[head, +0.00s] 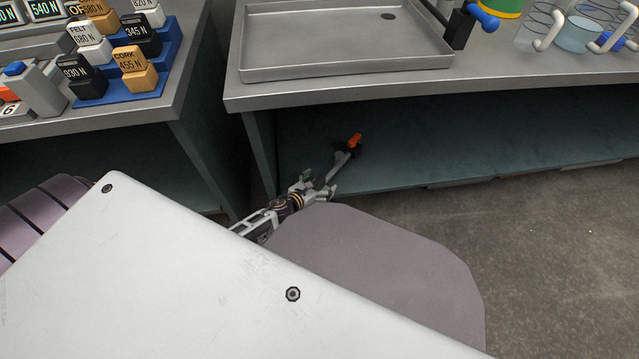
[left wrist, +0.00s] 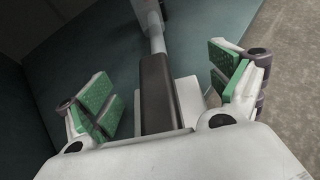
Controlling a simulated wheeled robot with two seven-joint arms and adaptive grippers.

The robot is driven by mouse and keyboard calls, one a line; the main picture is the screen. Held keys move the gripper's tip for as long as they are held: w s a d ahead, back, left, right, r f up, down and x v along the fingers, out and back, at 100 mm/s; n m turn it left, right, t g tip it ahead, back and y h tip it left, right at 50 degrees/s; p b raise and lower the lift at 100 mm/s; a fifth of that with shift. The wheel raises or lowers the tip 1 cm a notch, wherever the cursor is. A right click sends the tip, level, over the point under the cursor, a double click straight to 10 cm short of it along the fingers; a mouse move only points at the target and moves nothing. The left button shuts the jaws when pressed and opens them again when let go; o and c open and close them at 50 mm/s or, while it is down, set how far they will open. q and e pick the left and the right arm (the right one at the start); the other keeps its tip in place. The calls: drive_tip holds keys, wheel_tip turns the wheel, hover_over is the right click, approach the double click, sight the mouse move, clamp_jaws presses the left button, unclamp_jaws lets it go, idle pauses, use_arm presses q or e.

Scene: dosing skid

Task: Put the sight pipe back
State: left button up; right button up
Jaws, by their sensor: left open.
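My left gripper (head: 318,192) is low in front of the bench's shaded underside in the head view. Its green-padded fingers (left wrist: 165,95) stand wide apart in the left wrist view. A pale grey rod (head: 341,161) with a dark and orange end (head: 355,141) extends beyond the fingers. In the left wrist view a pale rod (left wrist: 153,25) with a broad dark section (left wrist: 157,90) lies between the open fingers; contact cannot be told. I cannot tell whether this rod is the sight pipe. My right gripper is not in view.
A steel bench (head: 300,100) carries a shallow tray (head: 345,72). A blue-ended lever (head: 484,17), a beaker (head: 577,35) and bent white pipes (head: 547,38) stand at right. Open floor (head: 550,260) lies at lower right.

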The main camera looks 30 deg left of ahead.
use_arm(q)
drive_tip(key=shift+p+v, duration=0.85)
drive_tip(key=shift+v, duration=2.65)
drive_tip(key=p+v, duration=0.1)
drive_tip(key=v, duration=0.4)
drive_tip(key=shift+r, duration=0.2)
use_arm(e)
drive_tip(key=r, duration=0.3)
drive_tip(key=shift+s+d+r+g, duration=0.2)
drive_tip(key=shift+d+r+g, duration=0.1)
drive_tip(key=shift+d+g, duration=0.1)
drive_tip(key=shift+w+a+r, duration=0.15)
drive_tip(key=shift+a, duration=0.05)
